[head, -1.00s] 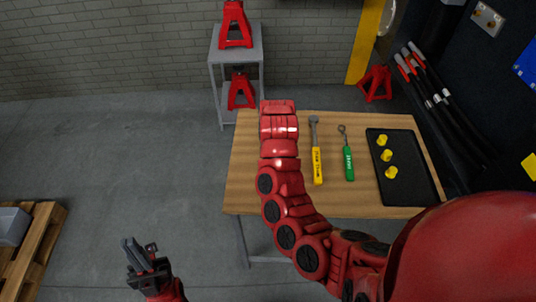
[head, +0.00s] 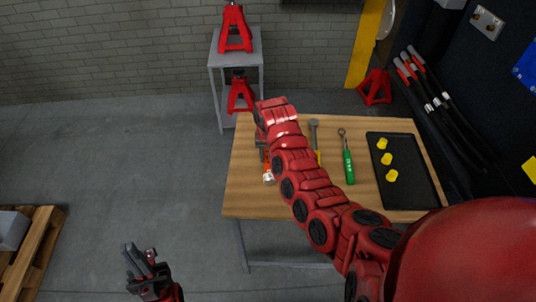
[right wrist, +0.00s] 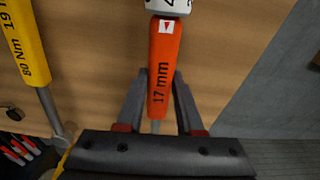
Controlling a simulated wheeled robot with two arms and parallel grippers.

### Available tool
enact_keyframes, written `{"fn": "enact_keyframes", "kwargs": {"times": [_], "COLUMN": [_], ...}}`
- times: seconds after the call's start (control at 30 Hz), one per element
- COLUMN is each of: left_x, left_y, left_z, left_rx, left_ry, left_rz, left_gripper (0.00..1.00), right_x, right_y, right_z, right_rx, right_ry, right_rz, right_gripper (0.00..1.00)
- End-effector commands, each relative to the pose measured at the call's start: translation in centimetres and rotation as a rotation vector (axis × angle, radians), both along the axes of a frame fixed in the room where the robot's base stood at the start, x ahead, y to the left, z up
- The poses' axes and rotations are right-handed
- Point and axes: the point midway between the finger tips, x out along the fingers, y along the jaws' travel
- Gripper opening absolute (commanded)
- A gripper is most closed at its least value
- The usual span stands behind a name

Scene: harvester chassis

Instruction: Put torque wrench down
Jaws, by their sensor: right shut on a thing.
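An orange torque wrench (right wrist: 161,72), marked 17 mm, is between the fingers of my right gripper (right wrist: 160,78), which is shut on it. In the head view only a small orange and silver part of the wrench (head: 268,177) shows, over the left side of the wooden table (head: 245,198); my right arm hides most of the gripper. I cannot tell whether the wrench touches the tabletop. My left gripper (head: 140,262) hangs over the floor at the lower left, away from the table; its finger gap is unclear.
A yellow-handled tool (right wrist: 29,45) lies beside the orange wrench, and a green-handled one (head: 348,166) lies further right. A black tray (head: 413,180) with yellow pieces (head: 388,159) is at the table's right. A grey stand (head: 215,60) with red jacks is behind.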

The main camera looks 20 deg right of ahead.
Motion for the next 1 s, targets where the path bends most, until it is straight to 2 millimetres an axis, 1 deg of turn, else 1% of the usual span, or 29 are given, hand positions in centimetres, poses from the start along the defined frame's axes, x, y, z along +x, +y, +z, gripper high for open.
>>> {"fn": "enact_keyframes", "kwargs": {"times": [0.13,0.27,0.3,0.43,0.47,0.7,0.8,0.83,0.93,1.0], "left_x": [0.0,0.0,0.0,0.0,0.0,0.0,0.0,0.0,0.0,0.0], "left_y": [0.0,0.0,0.0,0.0,0.0,0.0,0.0,0.0,0.0,0.0], "left_z": [-0.1,-0.3,-0.3,-0.2,-0.2,-0.2,0.1,-0.2,-0.5,-0.8], "left_rx": [0.000,0.000,0.000,0.000,0.000,0.000,0.000,0.000,0.000,0.000], "left_ry": [0.000,0.000,0.000,0.000,0.000,0.000,0.000,0.000,0.000,0.000], "left_rz": [0.000,0.000,0.000,0.000,0.000,0.000,0.000,0.000,0.000,0.000], "left_gripper": [0.00,0.00,0.00,0.00,0.00,0.00,0.00,0.00,0.00,0.00], "right_x": [0.1,0.1,0.1,0.1,0.1,0.1,0.1,0.1,0.0,0.0], "right_y": [0.0,0.0,0.0,0.0,0.0,0.0,0.0,0.0,0.0,0.1], "right_z": [0.1,-0.3,-0.2,-0.2,-0.2,-0.2,0.3,0.3,1.4,2.4], "right_rx": [-0.001,-0.001,0.000,-0.001,-0.001,-0.001,-0.001,-0.001,0.000,0.000], "right_ry": [-0.004,-0.004,-0.003,-0.003,-0.003,-0.002,-0.002,-0.004,-0.005,-0.007], "right_rz": [0.000,0.000,0.000,0.000,0.000,0.000,0.000,0.000,-0.001,0.000], "right_gripper": [0.00,0.00,0.41,0.65,0.66,0.66,0.66,0.66,0.66,0.66]}}
